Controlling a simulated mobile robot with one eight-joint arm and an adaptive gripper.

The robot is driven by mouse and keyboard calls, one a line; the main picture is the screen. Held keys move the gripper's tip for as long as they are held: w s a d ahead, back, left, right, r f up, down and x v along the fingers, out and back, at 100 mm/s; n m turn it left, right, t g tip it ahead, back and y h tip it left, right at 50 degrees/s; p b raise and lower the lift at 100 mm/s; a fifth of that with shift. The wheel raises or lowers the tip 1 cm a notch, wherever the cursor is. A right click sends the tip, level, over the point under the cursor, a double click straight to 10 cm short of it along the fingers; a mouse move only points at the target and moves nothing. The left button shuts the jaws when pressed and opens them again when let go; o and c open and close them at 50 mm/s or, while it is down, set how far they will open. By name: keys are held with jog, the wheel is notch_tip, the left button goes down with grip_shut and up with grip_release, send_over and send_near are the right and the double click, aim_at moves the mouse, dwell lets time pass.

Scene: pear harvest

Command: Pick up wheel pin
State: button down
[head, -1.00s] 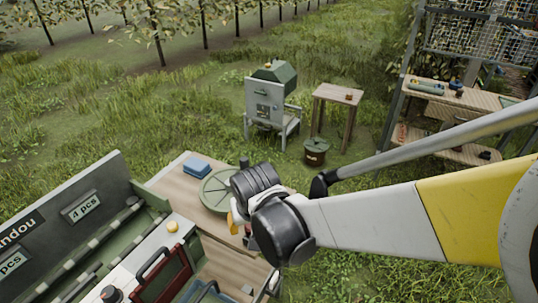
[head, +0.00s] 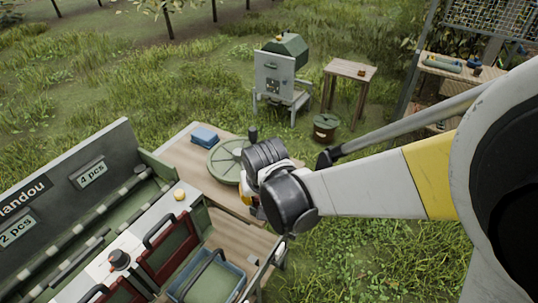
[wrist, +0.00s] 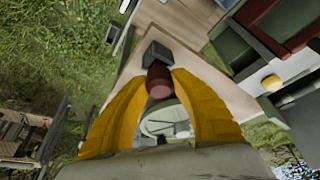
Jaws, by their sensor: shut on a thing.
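In the wrist view, the two yellow fingers of my gripper (wrist: 159,77) are closed around a short dark red cylinder with a grey squarish end, which looks like the wheel pin (wrist: 157,82). The wooden table top lies behind it; I cannot tell how high above the table it is. In the head view, my gripper (head: 247,198) is at the right side of the wooden table, just in front of the round green wheel (head: 223,161). The wrist hides most of the fingers and the pin there. Part of a pale green round shape shows between the fingers in the wrist view.
A blue box (head: 205,137) lies at the table's far side. A signed panel (head: 100,170), red-fronted cases (head: 170,245) and a blue crate (head: 208,280) are at the lower left. A grey machine (head: 280,80) and small table (head: 346,72) stand on grass behind, with open grass around.

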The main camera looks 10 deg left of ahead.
jog(key=shift+r+p, duration=0.3)
jog(key=shift+r, duration=0.2)
jog(key=r, duration=0.1)
jog(key=r+p, duration=0.2)
jog(key=r, duration=0.1)
jog(key=shift+s+d, duration=0.15)
jog(key=shift+d, duration=0.15)
jog(key=s+d+r+p, duration=0.3)
jog(key=d+r+p, duration=0.6)
jog(key=r, duration=0.4)
jog(key=shift+s+d+p, duration=0.3)
jog(key=shift+d+p, duration=0.05)
jog(key=shift+d, duration=0.35)
